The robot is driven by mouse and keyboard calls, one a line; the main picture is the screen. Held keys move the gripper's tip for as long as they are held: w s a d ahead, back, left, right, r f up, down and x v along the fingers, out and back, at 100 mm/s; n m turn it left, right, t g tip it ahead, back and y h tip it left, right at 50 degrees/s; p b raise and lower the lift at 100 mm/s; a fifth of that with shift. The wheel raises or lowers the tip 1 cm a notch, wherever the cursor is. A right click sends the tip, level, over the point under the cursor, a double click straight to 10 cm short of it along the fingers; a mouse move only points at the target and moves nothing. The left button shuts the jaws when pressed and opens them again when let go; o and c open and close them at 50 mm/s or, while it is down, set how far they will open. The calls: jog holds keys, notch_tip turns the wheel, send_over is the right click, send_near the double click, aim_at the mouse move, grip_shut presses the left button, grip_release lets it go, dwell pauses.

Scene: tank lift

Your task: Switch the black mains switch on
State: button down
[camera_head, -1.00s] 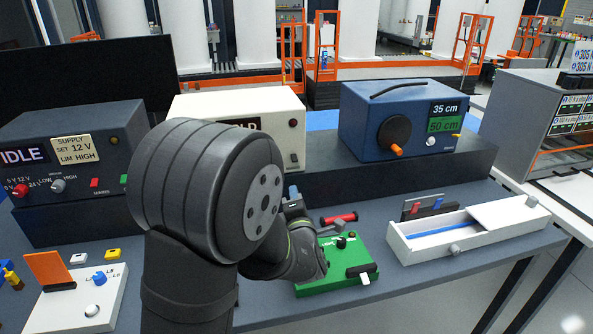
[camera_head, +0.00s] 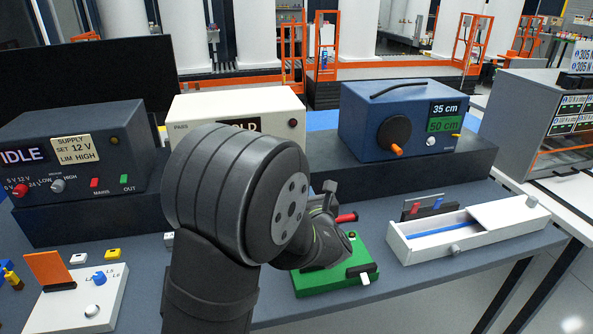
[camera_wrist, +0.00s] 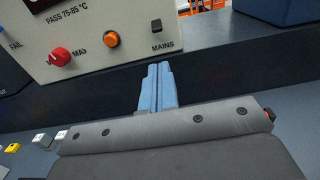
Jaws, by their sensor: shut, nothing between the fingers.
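The black mains switch (camera_wrist: 156,25) is a small dark rocker above the word MAINS, on the front of a cream box. The cream box (camera_head: 185,112) stands at the back middle in the head view, where my arm hides its lower front and the switch. My gripper (camera_wrist: 158,68) shows two pale blue fingers pressed together and empty in the wrist view. In that picture the fingertips lie below the switch and the MAINS label, apart from the switch. The switch's on or off position is too small to tell.
Beside the switch on the cream box are an orange knob (camera_wrist: 111,39) and a red knob (camera_wrist: 60,57). A green box (camera_head: 325,282) lies beneath my arm. A blue unit (camera_head: 365,118) stands right, a dark supply box (camera_head: 100,145) left. A white drawer tray (camera_head: 420,247) lies right.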

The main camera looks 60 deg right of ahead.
jog(key=x, duration=1)
jog(key=shift+s+a+r+g+y, duration=0.15)
jog(key=shift+r+g+y, duration=0.25)
jog(key=shift+g+y, duration=0.1)
dwell(0.7)
jog(key=shift+s+r, duration=0.1)
jog(key=shift+r, duration=0.15)
jog(key=shift+a+r, duration=0.15)
jog(key=shift+r, duration=0.35)
jog(key=shift+s, duration=0.1)
jog(key=s+a+r, duration=0.5)
jog(key=r, duration=0.1)
jog(key=shift+s+a+r, duration=0.2)
jog(key=shift+a, duration=0.05)
